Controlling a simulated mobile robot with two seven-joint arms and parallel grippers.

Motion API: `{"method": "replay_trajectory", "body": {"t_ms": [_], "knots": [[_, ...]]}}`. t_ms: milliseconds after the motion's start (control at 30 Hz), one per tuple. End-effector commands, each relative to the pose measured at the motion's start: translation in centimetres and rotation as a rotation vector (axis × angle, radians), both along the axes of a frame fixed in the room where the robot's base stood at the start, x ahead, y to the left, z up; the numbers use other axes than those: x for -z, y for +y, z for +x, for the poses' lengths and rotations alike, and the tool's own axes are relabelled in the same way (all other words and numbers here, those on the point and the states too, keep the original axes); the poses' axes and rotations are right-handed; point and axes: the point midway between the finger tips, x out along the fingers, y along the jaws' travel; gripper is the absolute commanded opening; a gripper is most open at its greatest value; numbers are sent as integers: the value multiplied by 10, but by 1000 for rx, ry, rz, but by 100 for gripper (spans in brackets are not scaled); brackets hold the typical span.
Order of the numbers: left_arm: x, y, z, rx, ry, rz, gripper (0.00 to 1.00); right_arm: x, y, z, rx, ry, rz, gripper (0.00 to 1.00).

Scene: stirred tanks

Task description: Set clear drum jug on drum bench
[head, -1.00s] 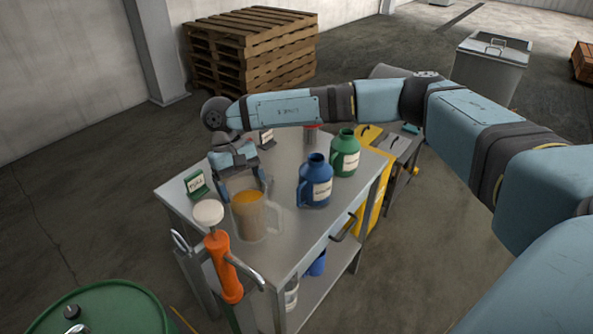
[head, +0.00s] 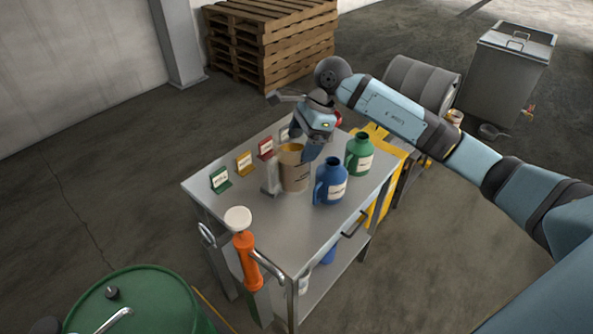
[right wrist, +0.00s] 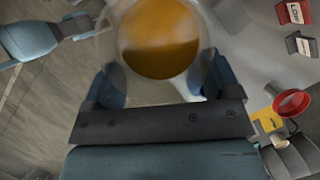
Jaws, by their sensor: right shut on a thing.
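The clear jug (head: 293,170) with amber liquid is between the fingers of my right gripper (head: 316,145). Its clear handle points to the left in the head view. The jug is over the steel cart (head: 283,222), left of the blue jug; I cannot tell if its base touches the top. In the right wrist view, the amber liquid in the jug (right wrist: 160,40) shows between both fingers. My left gripper (right wrist: 82,25) looks open and empty at the upper left there. Part of the drum bench may be behind the cart, but my right arm and the cart hide much of that area.
A blue jug (head: 330,182) and a green jug (head: 359,153) stand close on the right. Green, yellow and red label stands line the cart's far-left edge. An orange hand pump (head: 245,260) is at the near corner. A grey drum (head: 420,82) lies behind my right arm.

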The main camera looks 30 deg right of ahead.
Motion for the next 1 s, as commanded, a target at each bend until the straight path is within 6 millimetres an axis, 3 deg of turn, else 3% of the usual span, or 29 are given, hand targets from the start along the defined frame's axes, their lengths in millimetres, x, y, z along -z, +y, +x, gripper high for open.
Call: {"method": "replay_trajectory", "body": {"t_ms": [167, 600, 1000], "knots": [[-3, 1, -1, 1, 3, 4, 0, 25, -2, -1, 25, 5, 2, 17], [-26, 1, 2, 0, -9, 1, 0, 131, -1, 0, 22, 3, 4, 17], [-29, 1, 2, 0, -5, 2, 0, 168, -1, 0, 22, 1, 1, 17]]}}
